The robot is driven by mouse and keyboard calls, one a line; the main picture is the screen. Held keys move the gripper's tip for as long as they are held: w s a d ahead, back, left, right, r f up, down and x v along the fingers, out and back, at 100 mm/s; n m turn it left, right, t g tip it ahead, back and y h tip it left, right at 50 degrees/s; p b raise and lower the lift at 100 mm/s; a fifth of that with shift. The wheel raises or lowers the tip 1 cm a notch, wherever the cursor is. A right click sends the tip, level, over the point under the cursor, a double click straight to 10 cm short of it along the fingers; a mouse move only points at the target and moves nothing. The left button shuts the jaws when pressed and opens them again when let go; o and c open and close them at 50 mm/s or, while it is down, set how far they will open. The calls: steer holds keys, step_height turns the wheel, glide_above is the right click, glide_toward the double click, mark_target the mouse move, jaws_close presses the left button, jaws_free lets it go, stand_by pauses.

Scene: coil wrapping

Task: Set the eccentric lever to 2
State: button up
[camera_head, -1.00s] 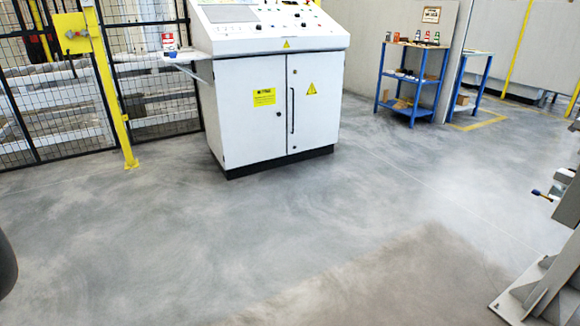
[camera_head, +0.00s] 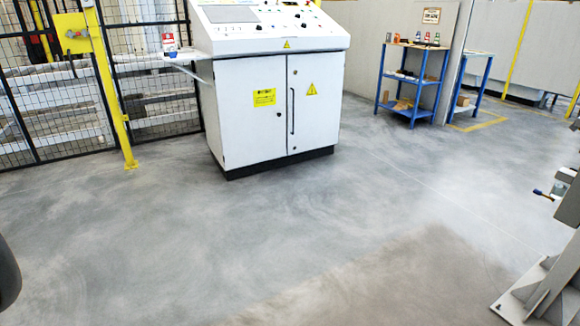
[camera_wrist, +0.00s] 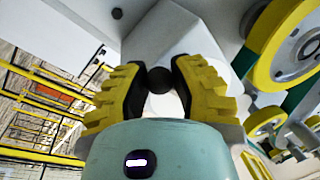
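In the wrist view my gripper (camera_wrist: 159,72) shows two yellow ribbed fingers with black pads. The tips lean toward each other on either side of a dark round knob (camera_wrist: 160,81), and the pads appear to touch it on both sides. The knob looks like the end of the eccentric lever; the lever's shaft and any position marks are hidden or out of view. A pale grey angular machine part lies just behind the knob. My gripper does not show in the head view.
Yellow-rimmed wheels (camera_wrist: 287,45) stand close on the right in the wrist view. The head view shows a white control cabinet (camera_head: 248,110), a blue shelf (camera_head: 415,82), a mesh fence (camera_head: 155,95) and grey machinery (camera_head: 570,210) at the right edge. The floor between is clear.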

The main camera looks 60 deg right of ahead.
steer(key=shift+o, duration=1.4)
steer(key=shift+w+d, duration=0.15)
steer(key=shift+w, duration=0.15)
steer(key=shift+o, duration=1.3)
steer(key=shift+s, duration=0.15)
steer(key=v, duration=0.7)
steer(key=shift+d, duration=0.25)
